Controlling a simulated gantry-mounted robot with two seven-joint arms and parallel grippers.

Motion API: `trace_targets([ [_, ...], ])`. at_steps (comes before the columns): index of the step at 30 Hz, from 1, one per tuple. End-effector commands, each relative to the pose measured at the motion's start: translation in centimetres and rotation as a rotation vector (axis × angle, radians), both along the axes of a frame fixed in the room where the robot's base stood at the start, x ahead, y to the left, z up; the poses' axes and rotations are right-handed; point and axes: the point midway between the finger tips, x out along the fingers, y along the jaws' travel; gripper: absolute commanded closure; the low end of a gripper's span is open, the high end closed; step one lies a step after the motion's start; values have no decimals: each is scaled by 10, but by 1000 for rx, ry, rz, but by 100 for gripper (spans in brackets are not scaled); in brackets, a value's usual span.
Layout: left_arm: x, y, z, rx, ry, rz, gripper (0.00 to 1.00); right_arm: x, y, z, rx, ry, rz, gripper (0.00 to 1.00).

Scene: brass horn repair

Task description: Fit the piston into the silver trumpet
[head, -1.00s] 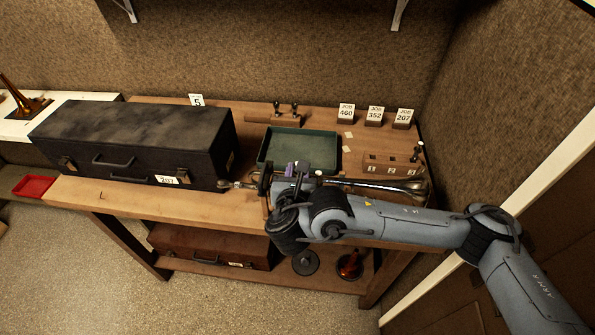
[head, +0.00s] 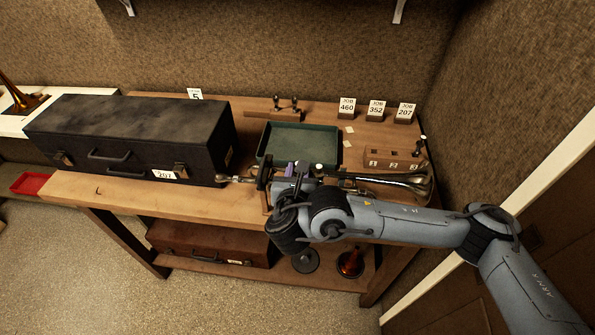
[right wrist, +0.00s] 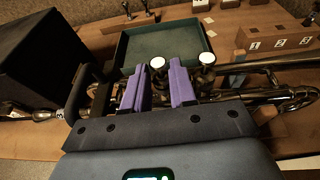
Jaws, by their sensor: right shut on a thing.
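The silver trumpet (head: 400,182) lies along the bench's front edge, its bell to the right and mouthpiece end by the black case. It also shows in the right wrist view (right wrist: 285,97), behind my gripper. My right gripper (head: 290,168) is over the trumpet's valve section. In the right wrist view its purple fingers (right wrist: 157,88) are shut on a white-topped piston (right wrist: 158,64), held upright. A second white-topped valve piece (right wrist: 207,62) stands just right of the fingers. The piston's lower end is hidden, so I cannot tell how deep it sits. My left gripper is not in view.
A green tray (head: 262,158) lies behind the trumpet. A numbered wooden block (head: 372,158) and job cards (head: 376,108) stand to the right. The long black case (head: 130,138) fills the bench's left. A rack with dark pieces (head: 285,112) is at the back.

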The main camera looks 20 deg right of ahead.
Motion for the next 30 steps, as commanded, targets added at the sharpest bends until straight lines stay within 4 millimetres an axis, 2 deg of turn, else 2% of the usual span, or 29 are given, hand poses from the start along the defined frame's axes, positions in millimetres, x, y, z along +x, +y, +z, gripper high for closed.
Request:
trace_targets([
  [1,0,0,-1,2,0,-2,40,0,0,0,0,0,0,71],
  [6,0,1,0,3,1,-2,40,0,0,0,0,0,0,45],
  [19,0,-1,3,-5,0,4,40,-6,3,2,1,1,1,44],
  [23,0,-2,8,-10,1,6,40,-20,10,7,2,2,3,44],
  [30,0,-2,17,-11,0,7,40,-56,27,19,3,2,3,44],
])
